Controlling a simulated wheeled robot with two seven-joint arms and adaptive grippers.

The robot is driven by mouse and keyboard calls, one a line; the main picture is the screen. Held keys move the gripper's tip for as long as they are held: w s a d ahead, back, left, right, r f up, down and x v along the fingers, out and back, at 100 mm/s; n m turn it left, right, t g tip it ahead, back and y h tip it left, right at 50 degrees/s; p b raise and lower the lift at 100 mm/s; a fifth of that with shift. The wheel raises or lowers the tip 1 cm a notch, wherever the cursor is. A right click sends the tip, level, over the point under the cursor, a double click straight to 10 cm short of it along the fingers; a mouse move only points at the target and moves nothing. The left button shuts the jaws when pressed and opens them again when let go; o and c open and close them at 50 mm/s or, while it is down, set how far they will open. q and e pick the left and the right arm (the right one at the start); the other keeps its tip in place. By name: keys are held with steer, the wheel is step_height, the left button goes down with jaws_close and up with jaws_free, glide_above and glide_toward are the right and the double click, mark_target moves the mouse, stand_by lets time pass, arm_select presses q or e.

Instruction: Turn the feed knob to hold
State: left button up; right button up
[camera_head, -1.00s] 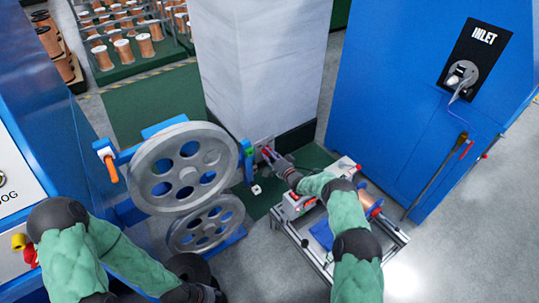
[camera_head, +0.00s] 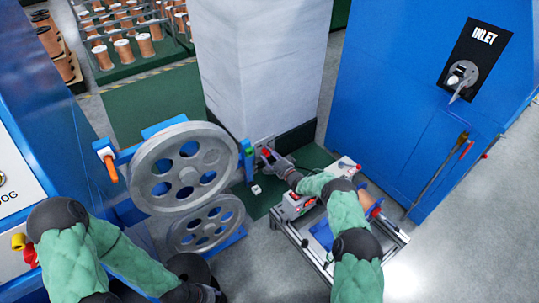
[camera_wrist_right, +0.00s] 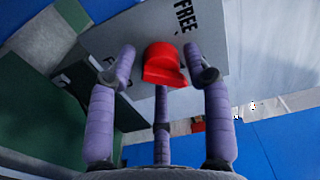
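The red feed knob (camera_wrist_right: 164,64) sits on a grey panel (camera_wrist_right: 205,42) in the right wrist view. The word FREE is printed on the panel near the knob, and another label is mostly hidden behind the left finger. My right gripper (camera_wrist_right: 159,66) is open, with a finger on each side of the knob and visible gaps between. In the head view the knob (camera_head: 266,152) shows small at the tip of my right gripper (camera_head: 269,157), at the foot of the white pillar. My left gripper (camera_head: 213,293) is low at the bottom edge, its fingers unclear.
Two large grey pulley wheels (camera_head: 184,170) stand left of the knob. A bench with a copper spool (camera_head: 368,199) lies under my right arm. A blue cabinet marked INLET (camera_head: 405,95) stands at the right. Grey floor is clear at the lower right.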

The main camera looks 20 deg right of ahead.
stand_by(0.3)
steer(key=v, duration=1.2)
stand_by(0.3)
steer(key=s+a+f+n+g+h+p, duration=0.1)
steer(key=s+a+f+n+g+p, duration=0.2)
steer(key=s+a, duration=0.4)
steer(key=s+a+f+n+g+h+p, duration=0.1)
steer(key=s+a+f+g+p, duration=0.1)
steer(key=s+a+g, duration=0.5)
steer(key=s+a+r+n+g, duration=0.1)
steer(key=s+n+g, duration=0.1)
steer(key=s, duration=0.7)
steer(key=s+a+r+n+g+p, duration=0.1)
steer(key=s+n+g, duration=0.1)
steer(key=s, duration=0.7)
steer(key=s+a+r+n+g+p, duration=0.1)
steer(key=s+r+g, duration=0.1)
steer(key=s, duration=0.7)
steer(key=shift+s+a+n+g, duration=0.2)
steer(key=shift+a+n+g, duration=0.1)
steer(key=shift+a+n, duration=0.1)
